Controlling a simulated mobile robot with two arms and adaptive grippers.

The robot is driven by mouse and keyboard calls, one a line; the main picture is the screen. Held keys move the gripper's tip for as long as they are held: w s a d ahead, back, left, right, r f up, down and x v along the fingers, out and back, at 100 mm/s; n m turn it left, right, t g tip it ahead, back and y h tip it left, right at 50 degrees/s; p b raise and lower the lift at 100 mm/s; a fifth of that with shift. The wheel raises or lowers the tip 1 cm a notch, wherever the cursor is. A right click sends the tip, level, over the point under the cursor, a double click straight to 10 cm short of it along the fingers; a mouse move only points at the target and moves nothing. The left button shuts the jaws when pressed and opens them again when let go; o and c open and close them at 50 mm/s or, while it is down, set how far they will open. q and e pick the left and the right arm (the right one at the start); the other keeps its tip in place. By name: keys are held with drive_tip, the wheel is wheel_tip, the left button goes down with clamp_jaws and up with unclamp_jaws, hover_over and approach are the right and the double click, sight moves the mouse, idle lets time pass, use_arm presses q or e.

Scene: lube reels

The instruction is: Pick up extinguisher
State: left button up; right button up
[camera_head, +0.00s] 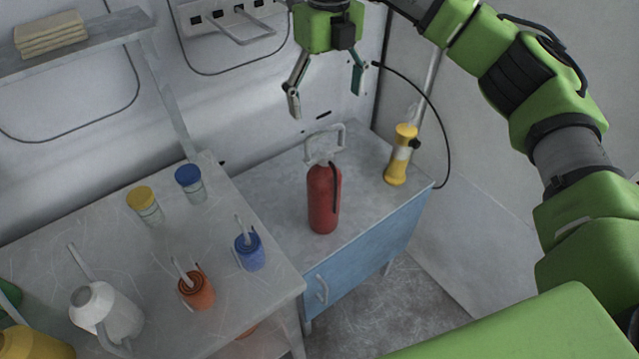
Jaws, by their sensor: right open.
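The extinguisher (322,200) is a red cylinder with a black hose and a grey handle on top. It stands upright on the grey top of a blue-fronted cabinet (370,262). My right gripper (326,98) is open and empty, its fingers pointing down. In the picture it is above the extinguisher's handle, apart from it, with cabinet top and wall showing between. How far apart they are in depth is hard to tell. My left gripper is not in view.
A yellow flashlight-like object (400,155) stands at the cabinet's back right. The left table (90,250) holds a white jug (105,312), an orange reel (197,291), a blue reel (249,252) and two lidded jars. A black cable hangs at the right wall.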

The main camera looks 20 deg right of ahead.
sight(327, 130)
drive_tip(key=f, duration=0.2)
drive_tip(key=f+p, duration=0.1)
drive_tip(key=f, duration=0.1)
drive_tip(key=s+f, duration=0.1)
drive_tip(key=f, duration=0.1)
drive_tip(key=shift+f+p, duration=0.4)
drive_tip(key=shift+w+f, duration=0.1)
drive_tip(key=shift+f, duration=0.25)
drive_tip(key=f+p, duration=0.2)
drive_tip(key=shift+s+a+f+p, duration=0.2)
drive_tip(key=shift+a+f+p, duration=0.1)
drive_tip(key=shift+f+p, duration=0.05)
wheel_tip(327, 130, down, 2)
drive_tip(key=shift+w+f, duration=0.1)
drive_tip(key=shift+f, duration=0.15)
drive_tip(key=c, duration=1.7)
drive_tip(key=shift+r, duration=0.2)
drive_tip(key=c, duration=0.5)
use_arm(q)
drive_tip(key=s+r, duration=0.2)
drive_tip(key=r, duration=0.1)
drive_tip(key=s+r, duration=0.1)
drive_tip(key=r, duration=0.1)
use_arm(e)
drive_tip(key=shift+w, duration=0.1)
